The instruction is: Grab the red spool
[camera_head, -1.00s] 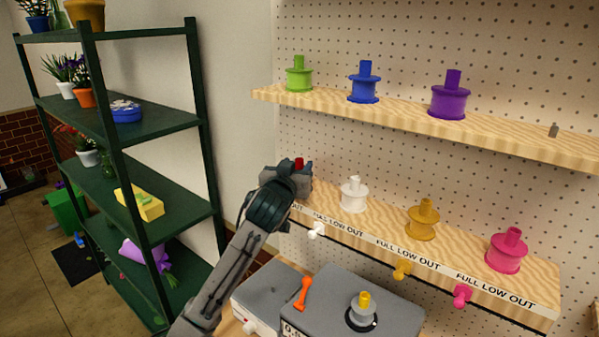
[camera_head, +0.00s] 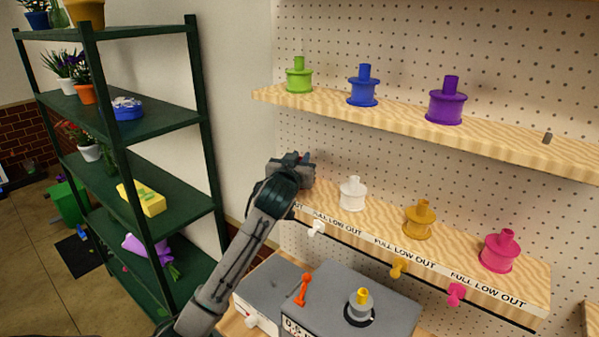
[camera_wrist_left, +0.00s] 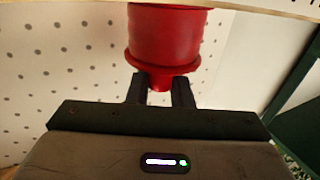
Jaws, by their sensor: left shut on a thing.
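The red spool (camera_wrist_left: 165,40) shows large in the left wrist view, with its narrow peg between the two dark fingers. My left gripper (camera_wrist_left: 162,88) is shut on that peg. In the head view my left gripper (camera_head: 290,162) is at the left end of the lower wooden shelf, left of the white spool (camera_head: 352,194). There the gripper hides nearly all of the red spool, so I cannot tell whether it touches the shelf. My right gripper is not in view.
The lower shelf (camera_head: 460,258) also holds an orange spool (camera_head: 419,219) and a pink spool (camera_head: 499,251). Green, blue and purple spools stand on the upper shelf (camera_head: 410,115) above. A grey machine (camera_head: 335,315) sits below. A dark green rack (camera_head: 165,120) stands at left.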

